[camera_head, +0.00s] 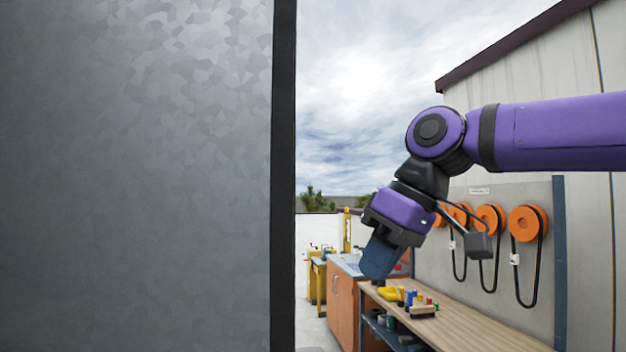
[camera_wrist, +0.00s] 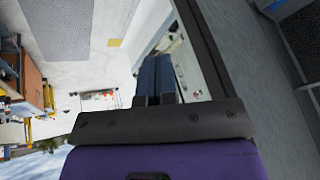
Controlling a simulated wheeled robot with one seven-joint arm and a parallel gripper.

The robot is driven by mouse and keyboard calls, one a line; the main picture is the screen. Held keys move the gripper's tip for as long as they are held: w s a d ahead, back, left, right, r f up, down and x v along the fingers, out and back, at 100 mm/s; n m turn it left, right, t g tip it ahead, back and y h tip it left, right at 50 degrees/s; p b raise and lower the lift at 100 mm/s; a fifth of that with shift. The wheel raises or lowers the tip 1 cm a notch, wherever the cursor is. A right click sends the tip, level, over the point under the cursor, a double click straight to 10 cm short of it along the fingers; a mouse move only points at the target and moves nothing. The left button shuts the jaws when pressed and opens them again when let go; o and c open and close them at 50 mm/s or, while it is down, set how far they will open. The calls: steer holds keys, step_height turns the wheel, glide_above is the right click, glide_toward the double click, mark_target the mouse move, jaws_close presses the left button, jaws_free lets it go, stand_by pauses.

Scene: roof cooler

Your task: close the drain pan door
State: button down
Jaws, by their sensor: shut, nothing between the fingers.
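A large grey galvanized metal panel (camera_head: 135,180) with a dark edge strip (camera_head: 283,180) fills the left of the head view, very close. I cannot tell whether it is the drain pan door or another panel of the cooler. My gripper (camera_head: 377,262) hangs to the right of the panel's edge, tilted downward, and looks apart from it. In the wrist view, the blue fingers of my gripper (camera_wrist: 154,72) are together and empty. A dark-edged metal panel (camera_wrist: 208,50) runs close beside them on the right. Contact between them cannot be made out.
A wooden workbench (camera_head: 465,325) with small coloured items stands at the right, below orange reels (camera_head: 527,223) on a wall. An orange cabinet (camera_head: 342,305) stands behind. In the wrist view, a grey metal surface (camera_wrist: 245,50) with a dark grille (camera_wrist: 300,42) lies at the right; pale floor (camera_wrist: 110,60) is open at left.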

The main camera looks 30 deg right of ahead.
steer(key=w+r+n+g+y, duration=0.3)
steer(key=w+r+n+g, duration=0.65)
steer(key=w+r, duration=0.8)
steer(key=s+a+f+n+t, duration=0.1)
steer(key=s+a+f+t, duration=0.1)
steer(key=s+a+f, duration=0.4)
steer(key=shift+s+a, duration=0.65)
steer(key=shift+s, duration=0.45)
